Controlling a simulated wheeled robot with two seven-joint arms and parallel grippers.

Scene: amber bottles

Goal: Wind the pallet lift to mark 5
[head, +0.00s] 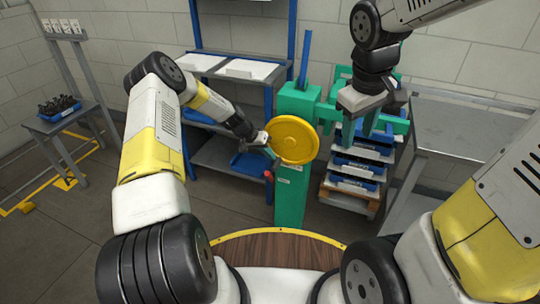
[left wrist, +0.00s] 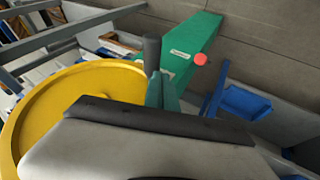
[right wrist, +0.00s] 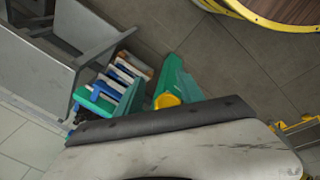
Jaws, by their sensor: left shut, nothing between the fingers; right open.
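The pallet lift has a green column (head: 291,200) with a yellow handwheel (head: 293,140) on its front. The wheel fills the left of the left wrist view (left wrist: 30,115), where a dark upright handle (left wrist: 152,52) shows at its rim. My left gripper (head: 270,150) is shut and empty at the wheel's left edge; I cannot tell whether it touches. A stack of blue trays (head: 358,165) stands beside the column. My right gripper (head: 372,118) is open above the stack, pointing down. The height marks are not readable.
A red knob (left wrist: 200,59) sits on the column. A grey bench (head: 470,125) stands right, a blue-framed shelf (head: 240,70) behind, and a small table with a blue bin (head: 59,106) left. A round wooden top (head: 275,250) is close in front.

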